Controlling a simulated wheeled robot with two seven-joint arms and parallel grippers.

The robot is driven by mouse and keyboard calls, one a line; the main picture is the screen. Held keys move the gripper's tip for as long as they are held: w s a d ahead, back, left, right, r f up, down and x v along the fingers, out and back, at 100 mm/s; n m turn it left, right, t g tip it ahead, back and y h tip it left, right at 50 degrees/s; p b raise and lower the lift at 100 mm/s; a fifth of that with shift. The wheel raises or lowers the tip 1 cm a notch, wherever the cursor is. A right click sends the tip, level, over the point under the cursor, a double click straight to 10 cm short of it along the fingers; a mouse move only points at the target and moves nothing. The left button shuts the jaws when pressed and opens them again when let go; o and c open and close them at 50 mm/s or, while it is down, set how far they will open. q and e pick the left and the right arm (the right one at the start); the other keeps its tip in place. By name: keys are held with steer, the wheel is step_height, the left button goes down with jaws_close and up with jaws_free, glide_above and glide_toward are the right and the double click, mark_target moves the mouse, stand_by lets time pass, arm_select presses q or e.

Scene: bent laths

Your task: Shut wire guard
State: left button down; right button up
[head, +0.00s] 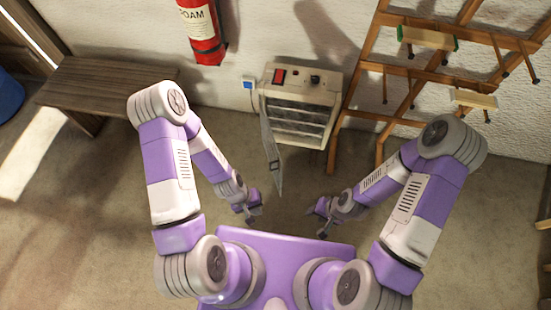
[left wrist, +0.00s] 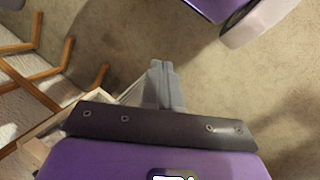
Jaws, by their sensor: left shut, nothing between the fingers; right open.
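The wire guard (head: 271,155) is a thin grey mesh panel hinged at the left front edge of a cream heater (head: 322,88). It stands open, swung out from the heater towards me, so the barred front is uncovered. My left gripper (head: 251,219) is shut and empty, a little to the left of and nearer me than the guard's free end, apart from it. Its closed fingers also show in the left wrist view (left wrist: 161,66). My right gripper (head: 321,233) is open and empty, to the right of the guard and close to my base.
A wooden rack (head: 367,92) stands just right of the heater. A wooden bench (head: 100,82) is at the left, and a red extinguisher (head: 203,42) hangs on the wall. The heater's cord runs to a wall socket (head: 249,84). Floor between the heater and me is clear.

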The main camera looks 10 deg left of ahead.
arm_select(q)
steer(key=a+f+n+g+h+b, duration=0.1)
steer(key=a+f+n+h+b, duration=0.3)
steer(key=f+n, duration=0.55)
steer(key=w+a+n+t+h, duration=0.3)
steer(key=w+a+n+t, duration=0.65)
steer(key=w+n, duration=0.25)
steer(key=r+b+x, duration=0.2)
steer(key=b+x, duration=0.2)
steer(key=x, duration=1)
steer(key=shift+w+d+t+h, duration=0.3)
steer(key=shift+w+d+t, duration=0.15)
steer(key=shift+w+d, duration=0.1)
